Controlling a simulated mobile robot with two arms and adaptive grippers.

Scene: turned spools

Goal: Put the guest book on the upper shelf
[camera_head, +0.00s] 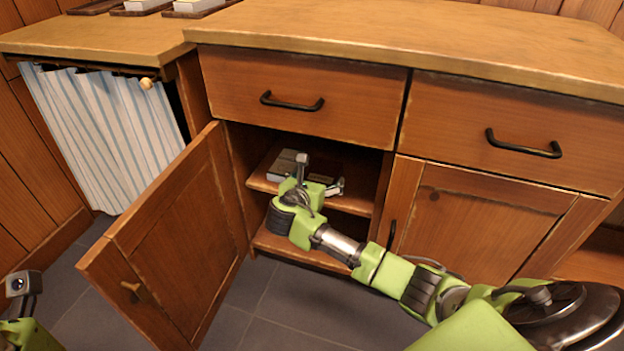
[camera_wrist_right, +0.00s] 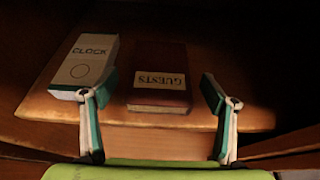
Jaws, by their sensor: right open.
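The guest book (camera_wrist_right: 160,72), dark red with a pale "GUESTS" label, lies flat on the upper shelf (camera_wrist_right: 55,105) of the open cabinet. In the head view the shelf (camera_head: 262,184) shows, but the book is dark and mostly hidden behind my gripper. My right gripper (camera_wrist_right: 155,95) is open and empty, its fingers spread on either side of the book's near end. In the head view that gripper (camera_head: 328,186) is at the front of the upper shelf. Contact with the book cannot be made out. Only a piece of my left arm shows at lower left.
A white box marked "CLOCK" (camera_wrist_right: 85,62) lies left of the book, close to the left finger. The open cabinet door (camera_head: 175,235) swings out on the left. The lower shelf (camera_head: 275,242) looks bare where visible. Two closed drawers (camera_head: 300,90) sit above.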

